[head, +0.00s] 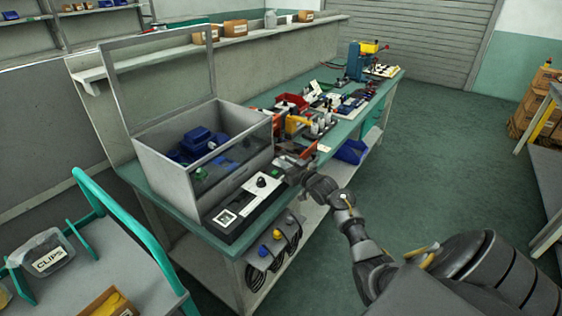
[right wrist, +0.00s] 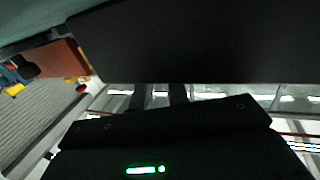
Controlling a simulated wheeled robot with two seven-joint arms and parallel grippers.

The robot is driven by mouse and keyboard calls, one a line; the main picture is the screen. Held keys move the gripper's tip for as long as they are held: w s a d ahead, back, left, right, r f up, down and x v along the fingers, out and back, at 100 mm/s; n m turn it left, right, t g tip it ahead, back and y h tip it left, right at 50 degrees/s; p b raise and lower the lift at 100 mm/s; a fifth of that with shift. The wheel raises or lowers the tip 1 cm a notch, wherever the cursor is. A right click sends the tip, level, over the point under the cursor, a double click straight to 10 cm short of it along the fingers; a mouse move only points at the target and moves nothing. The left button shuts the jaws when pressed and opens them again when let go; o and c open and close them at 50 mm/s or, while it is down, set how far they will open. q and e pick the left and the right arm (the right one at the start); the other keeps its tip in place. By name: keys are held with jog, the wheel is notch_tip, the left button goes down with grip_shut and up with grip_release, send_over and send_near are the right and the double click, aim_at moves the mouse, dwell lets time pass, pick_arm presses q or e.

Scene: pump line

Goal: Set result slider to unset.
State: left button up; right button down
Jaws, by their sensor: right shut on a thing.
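A long black control panel (head: 245,210) lies along the front edge of the bench, before a grey open-topped box. It carries a white square plate (head: 227,218) and a dark knob on a white patch (head: 261,182). My right gripper (head: 284,168) is at the panel's far end, its fingers low at the panel. In the right wrist view its two fingers (right wrist: 159,94) reach to a black surface (right wrist: 180,45) and are close together, shut on a small part there. That part, which I take as the result slider, is hidden by the gripper, so its setting cannot be read. My left gripper is not in view.
The grey box (head: 165,150) has a raised clear lid and blue parts inside. Red, yellow and blue tools crowd the green bench (head: 365,125) beyond my gripper. A cart with a teal rail (head: 95,200) stands at the front left.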

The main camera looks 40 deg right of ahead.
jog(key=shift+s+d, duration=0.3)
jog(key=shift+s, duration=0.35)
jog(key=shift+s+r, duration=0.1)
jog(key=shift+r, duration=0.1)
jog(key=c, duration=1.7)
grip_release()
jog(key=shift+w+a+f, duration=0.1)
jog(key=shift+w, duration=0.2)
jog(key=shift+c, duration=0.2)
jog(key=shift+o, duration=1.1)
jog(key=shift+w+f, duration=0.15)
jog(key=shift+w, duration=0.05)
jog(key=shift+o, duration=0.9)
jog(key=shift+w+a, duration=0.1)
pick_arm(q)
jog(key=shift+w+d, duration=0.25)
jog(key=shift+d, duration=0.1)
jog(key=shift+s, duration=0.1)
pick_arm(e)
jog(key=shift+s, duration=0.2)
